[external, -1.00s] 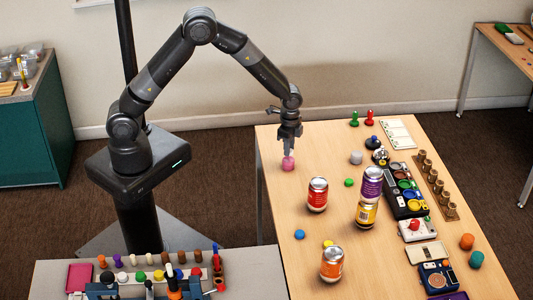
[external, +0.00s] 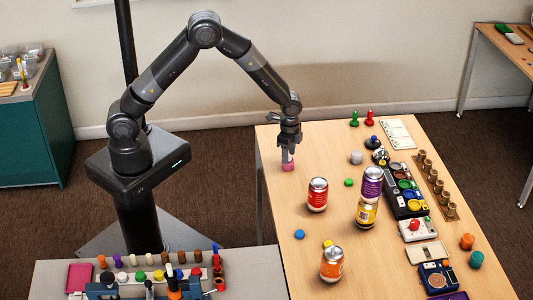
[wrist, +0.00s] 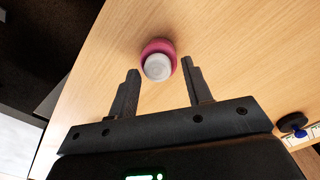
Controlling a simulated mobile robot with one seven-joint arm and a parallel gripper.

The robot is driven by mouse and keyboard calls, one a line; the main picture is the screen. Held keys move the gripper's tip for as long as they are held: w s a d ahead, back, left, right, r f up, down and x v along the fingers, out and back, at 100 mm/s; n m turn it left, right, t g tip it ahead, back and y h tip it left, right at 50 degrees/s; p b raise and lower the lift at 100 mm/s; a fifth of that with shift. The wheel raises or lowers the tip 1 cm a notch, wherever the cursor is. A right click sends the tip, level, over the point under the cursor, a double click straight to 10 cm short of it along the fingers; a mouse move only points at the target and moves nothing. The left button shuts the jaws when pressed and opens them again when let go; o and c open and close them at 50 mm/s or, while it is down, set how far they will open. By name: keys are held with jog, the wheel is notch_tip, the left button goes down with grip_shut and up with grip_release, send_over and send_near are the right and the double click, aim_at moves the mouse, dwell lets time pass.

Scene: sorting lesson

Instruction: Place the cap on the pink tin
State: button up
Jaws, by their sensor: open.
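The pink tin (external: 288,168) stands near the left edge of the wooden table, below my gripper (external: 289,150). In the wrist view the pink tin (wrist: 158,46) shows as a round pink body. A pale grey-white round cap (wrist: 157,67) sits over its top, a little off the middle in this slanted view. I cannot tell whether it is fully seated. My gripper (wrist: 160,69) is open in the wrist view, one finger to each side of the cap, with visible gaps on both sides. The tin's base is partly hidden by the cap there.
A grey-white piece (external: 356,157) and a green disc (external: 349,182) lie right of the tin. The table just around the tin is clear.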

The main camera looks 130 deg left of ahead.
notch_tip(320, 180, up, 12)
jog(key=shift+r, duration=0.15)
dwell(0.3)
jog(key=d+r+m+t+y, duration=0.1)
jog(key=d+r, duration=0.7)
jog(key=d, duration=0.2)
jog(key=d+r+t, duration=0.1)
jog(key=d+r, duration=0.6)
jog(key=d, duration=0.4)
jog(key=s+d+r+t, duration=0.1)
jog(key=s+d+r, duration=0.1)
jog(key=s+d, duration=0.5)
jog(key=s+d+r+m+t+h, duration=0.1)
jog(key=s+d+r+t, duration=0.1)
jog(key=s+d, duration=0.6)
jog(key=d, duration=0.4)
jog(key=shift+r+t, duration=0.3)
jog(key=shift+r, duration=0.05)
